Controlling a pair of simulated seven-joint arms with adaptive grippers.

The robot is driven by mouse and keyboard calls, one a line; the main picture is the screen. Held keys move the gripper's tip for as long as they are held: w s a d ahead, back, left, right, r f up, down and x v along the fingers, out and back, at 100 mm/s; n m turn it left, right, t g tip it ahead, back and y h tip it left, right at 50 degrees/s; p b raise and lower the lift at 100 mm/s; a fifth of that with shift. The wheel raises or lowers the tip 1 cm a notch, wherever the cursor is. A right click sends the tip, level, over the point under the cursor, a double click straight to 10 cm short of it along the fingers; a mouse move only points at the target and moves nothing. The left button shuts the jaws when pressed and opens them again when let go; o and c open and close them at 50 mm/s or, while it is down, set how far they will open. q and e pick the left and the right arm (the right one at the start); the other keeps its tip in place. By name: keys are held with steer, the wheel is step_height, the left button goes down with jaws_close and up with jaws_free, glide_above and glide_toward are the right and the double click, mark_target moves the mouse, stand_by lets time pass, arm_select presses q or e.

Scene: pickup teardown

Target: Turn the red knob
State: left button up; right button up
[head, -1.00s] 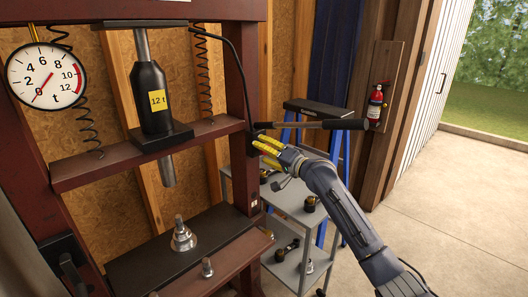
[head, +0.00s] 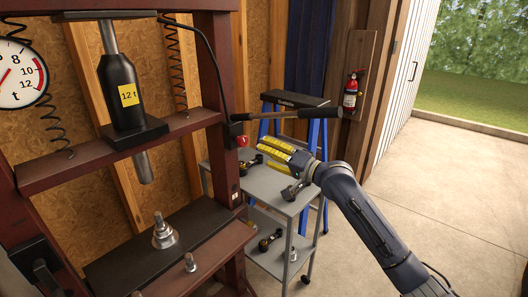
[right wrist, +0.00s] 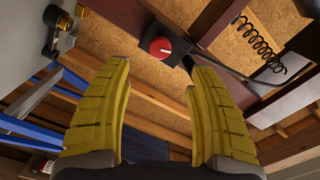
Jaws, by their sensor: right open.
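The red knob (head: 242,141) sits on a small dark block on the right post of the press (head: 228,75). In the right wrist view the red knob (right wrist: 160,46) shows ahead, beyond the fingertips and roughly midway between them. My right gripper (head: 250,155) is to the right of the knob in the head view, its yellow fingers pointing left toward it. My left gripper is not in view.
A black-handled lever (head: 290,113) passes just above my right gripper. A grey cart (head: 275,185) with parts stands below it, and a blue-legged stand (head: 295,100) is behind. A fire extinguisher (head: 350,95) hangs at the right. Open concrete floor lies to the right.

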mark_target(244, 141)
stand_by(0.3)
steer(key=s+d+n, duration=0.4)
steer(key=n, duration=1.2)
steer(key=shift+n, duration=0.3)
steer(key=x, duration=1.7)
steer(key=shift+w+r, duration=0.2)
steer(key=shift+c, duration=0.5)
jaws_close()
